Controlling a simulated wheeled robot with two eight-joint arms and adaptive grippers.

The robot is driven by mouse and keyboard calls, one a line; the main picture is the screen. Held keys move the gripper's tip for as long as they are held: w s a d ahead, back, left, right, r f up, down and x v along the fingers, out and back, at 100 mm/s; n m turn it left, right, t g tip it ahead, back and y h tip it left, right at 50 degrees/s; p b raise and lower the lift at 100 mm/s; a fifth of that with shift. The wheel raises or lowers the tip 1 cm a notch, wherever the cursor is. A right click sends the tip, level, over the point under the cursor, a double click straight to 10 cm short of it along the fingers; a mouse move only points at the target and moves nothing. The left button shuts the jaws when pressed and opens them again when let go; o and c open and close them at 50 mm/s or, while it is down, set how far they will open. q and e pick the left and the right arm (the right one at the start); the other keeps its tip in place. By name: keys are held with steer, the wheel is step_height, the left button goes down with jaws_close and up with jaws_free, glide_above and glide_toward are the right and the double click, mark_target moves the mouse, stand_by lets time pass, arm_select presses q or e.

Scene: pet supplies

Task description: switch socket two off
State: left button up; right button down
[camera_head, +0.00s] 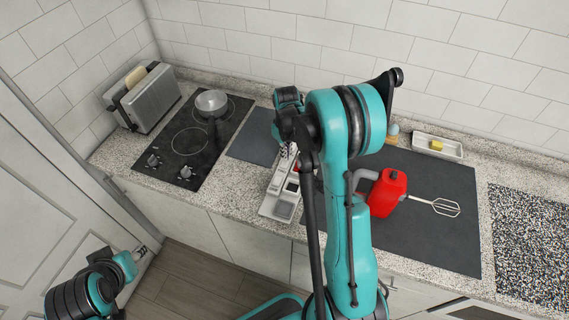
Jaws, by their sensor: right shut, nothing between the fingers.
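A long white power strip with dark square areas (270,207) lies on the counter near the middle, on and beside a dark mat. My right arm hides part of it, so I cannot make out which socket is number two or how its switch stands. My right gripper (289,150) is shut and empty over the far part of the strip, partly hidden by its own arm; contact cannot be told. My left gripper (142,252) is low at the left, in front of the counter and away from the strip; its fingers are too small to read.
A black hob (186,146) with a metal pan (211,102) and a toaster (147,98) are at the left. A red hand mixer (388,192) lies right of my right arm. A white tray (452,151) with a yellow item stands behind. A speckled mat (528,235) is far right.

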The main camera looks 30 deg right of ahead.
steer(key=shift+f+b, duration=0.55)
steer(key=shift+f, duration=0.15)
steer(key=shift+r, duration=0.2)
steer(key=shift+r+p, duration=2.2)
steer(key=shift+r, duration=1.2)
steer(key=shift+a, duration=0.1)
steer(key=shift+s+a+r+b, duration=0.15)
steer(key=shift+a+b, duration=0.05)
steer(key=shift+b, duration=0.15)
steer(key=s+a+r+m+t+b, duration=0.1)
steer(key=s+a+r+t+b, duration=0.1)
steer(key=s+a+b, duration=0.3)
steer(key=s+a+r+m+t+b, duration=0.1)
steer(key=s+a+r+t+b, duration=0.25)
steer(key=s+a, duration=0.35)
steer(key=s+a+f+t+b, duration=0.1)
steer(key=s+a+f+b, duration=0.2)
steer(key=s, duration=0.3)
steer(key=shift+s+f+t, duration=0.35)
steer(key=shift+f, duration=0.5)
